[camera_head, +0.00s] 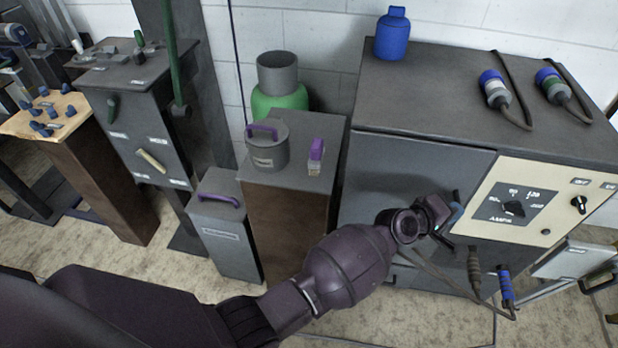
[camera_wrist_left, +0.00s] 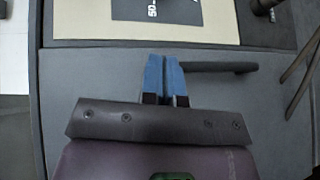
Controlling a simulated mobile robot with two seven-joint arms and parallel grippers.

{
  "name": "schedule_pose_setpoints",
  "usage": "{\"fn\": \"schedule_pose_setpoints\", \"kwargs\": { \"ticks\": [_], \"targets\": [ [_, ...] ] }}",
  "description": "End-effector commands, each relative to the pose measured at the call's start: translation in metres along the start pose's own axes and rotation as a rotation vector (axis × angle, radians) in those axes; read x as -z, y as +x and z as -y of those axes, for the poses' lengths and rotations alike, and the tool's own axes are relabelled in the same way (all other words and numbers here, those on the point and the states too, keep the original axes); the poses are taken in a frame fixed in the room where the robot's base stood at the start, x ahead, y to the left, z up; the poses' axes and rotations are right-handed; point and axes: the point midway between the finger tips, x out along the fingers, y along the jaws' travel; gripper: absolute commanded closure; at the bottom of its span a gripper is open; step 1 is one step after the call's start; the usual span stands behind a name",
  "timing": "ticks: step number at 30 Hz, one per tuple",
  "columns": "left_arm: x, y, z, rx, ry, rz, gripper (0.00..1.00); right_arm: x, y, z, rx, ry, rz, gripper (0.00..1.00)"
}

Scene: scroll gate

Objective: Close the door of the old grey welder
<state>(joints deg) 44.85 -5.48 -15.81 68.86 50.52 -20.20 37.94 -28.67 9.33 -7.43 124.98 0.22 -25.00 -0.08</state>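The old grey welder (camera_head: 440,95) stands at the right, with a cream control panel (camera_head: 520,205) on its front. Its grey door (camera_head: 410,165) lies left of that panel and looks flush or nearly flush; I cannot tell whether a small gap is left. The door also fills much of the left wrist view (camera_wrist_left: 90,75). My left gripper (camera_head: 455,208) is in front of the door, near its panel-side edge. In the left wrist view its blue fingertips (camera_wrist_left: 165,75) are together, beside the end of the dark door handle (camera_wrist_left: 218,67). Contact is unclear. My right gripper is out of view.
A blue bottle (camera_head: 392,35) and two cable connectors (camera_head: 495,88) sit on the welder. Cables with a blue-grip plug (camera_head: 506,285) hang below the panel. A brown stand with a grey pot (camera_head: 267,147) is left of the welder. Floor shows in front.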

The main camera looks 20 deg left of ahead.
Motion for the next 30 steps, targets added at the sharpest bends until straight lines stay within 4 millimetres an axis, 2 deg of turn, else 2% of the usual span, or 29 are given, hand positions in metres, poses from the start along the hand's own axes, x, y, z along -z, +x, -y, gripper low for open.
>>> {"fn": "schedule_pose_setpoints", "kwargs": {
  "ticks": [1, 4, 12, 21, 30],
  "targets": [
    [0.007, -0.002, -0.009, -0.014, 0.009, -0.014, 1.0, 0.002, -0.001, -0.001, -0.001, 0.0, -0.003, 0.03],
    [0.007, -0.012, -0.011, -0.016, 0.01, -0.014, 1.0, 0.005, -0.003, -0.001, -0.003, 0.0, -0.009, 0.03],
    [0.002, -0.053, -0.01, -0.012, 0.008, -0.007, 1.0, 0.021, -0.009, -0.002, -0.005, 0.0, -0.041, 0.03],
    [-0.001, -0.097, -0.006, -0.009, 0.005, -0.003, 1.0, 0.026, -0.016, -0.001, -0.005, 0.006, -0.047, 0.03],
    [-0.004, -0.113, -0.003, -0.005, 0.002, 0.001, 1.0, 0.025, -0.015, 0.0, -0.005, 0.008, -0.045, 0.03]
  ]
}}
